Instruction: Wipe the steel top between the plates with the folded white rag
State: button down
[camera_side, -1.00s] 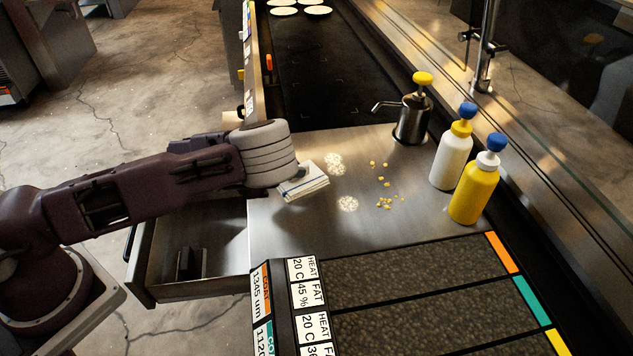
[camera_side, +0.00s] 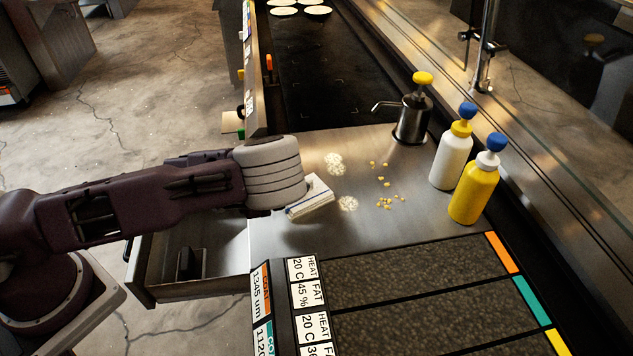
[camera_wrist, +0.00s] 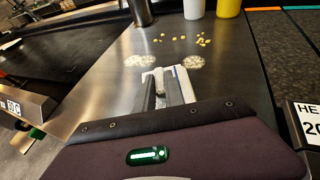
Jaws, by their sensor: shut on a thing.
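The folded white rag (camera_side: 312,199) with a blue stripe is at the left part of the steel top (camera_side: 370,230), just left of the crumbs. My gripper (camera_wrist: 166,90) is shut on the rag, which shows between and beside its fingers in the wrist view. In the side view my wrist hides the fingers. I cannot tell whether the rag touches the steel. Two pale floury patches lie on the steel, one farther back (camera_side: 334,164) and one close to the right of the rag (camera_side: 347,203). Yellow crumbs (camera_side: 387,202) lie scattered farther right.
A steel pump pot (camera_side: 411,122) with a yellow knob stands at the back. A white bottle (camera_side: 451,160) and a yellow bottle (camera_side: 474,192) stand at the right edge. The dark griddle plate (camera_side: 320,75) lies behind, the textured plates (camera_side: 420,280) in front. An open drawer (camera_side: 205,290) is at left.

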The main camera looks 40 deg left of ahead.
jog(key=shift+s+d+f, duration=0.15)
jog(key=shift+s+d, duration=0.35)
jog(key=shift+a, duration=0.1)
jog(key=shift+w+a, duration=1.75)
jog(key=shift+w, duration=0.05)
jog(key=shift+w+a+f, duration=0.1)
jog(key=shift+w+a, duration=1.6)
jog(key=shift+a, duration=0.05)
jog(key=shift+s+d, duration=1.8)
